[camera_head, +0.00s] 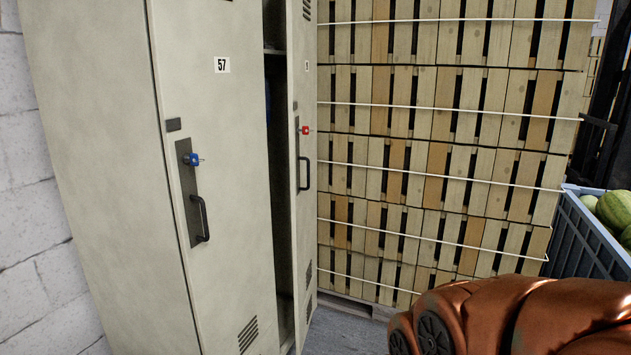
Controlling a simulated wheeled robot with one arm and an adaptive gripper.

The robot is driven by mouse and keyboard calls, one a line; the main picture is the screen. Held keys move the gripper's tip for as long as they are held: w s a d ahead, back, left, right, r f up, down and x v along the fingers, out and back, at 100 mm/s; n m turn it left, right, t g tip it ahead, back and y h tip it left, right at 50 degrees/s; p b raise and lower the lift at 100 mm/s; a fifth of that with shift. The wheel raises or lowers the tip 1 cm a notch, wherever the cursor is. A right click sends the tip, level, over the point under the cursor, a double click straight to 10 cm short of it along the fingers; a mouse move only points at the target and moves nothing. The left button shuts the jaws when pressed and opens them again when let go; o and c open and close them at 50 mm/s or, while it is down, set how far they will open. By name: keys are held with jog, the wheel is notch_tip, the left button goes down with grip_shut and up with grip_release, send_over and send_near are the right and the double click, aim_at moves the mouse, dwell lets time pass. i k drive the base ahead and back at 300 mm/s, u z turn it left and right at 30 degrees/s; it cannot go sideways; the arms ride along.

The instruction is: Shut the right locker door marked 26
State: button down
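The right locker door (303,220) stands open and shows at a steep angle. It has a red key (305,129) and a black handle (304,174). Its small number label (307,66) is too foreshortened to read. A dark gap shows between it and the left locker door (110,180), which looks shut, is marked 57 and has a blue key (193,159) and a black handle (201,218). My copper-coloured arm crosses the lower right corner. My gripper is not in view.
Strapped wooden crates (445,90) are stacked behind and right of the open door. A blue-grey bin (590,235) with green melons (615,208) stands at the far right. A white block wall (35,200) is at the left. A little grey floor (340,333) shows below the crates.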

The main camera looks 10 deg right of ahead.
aim_at(301, 14)
jog(key=i, duration=1.25)
jog(key=u, duration=0.75)
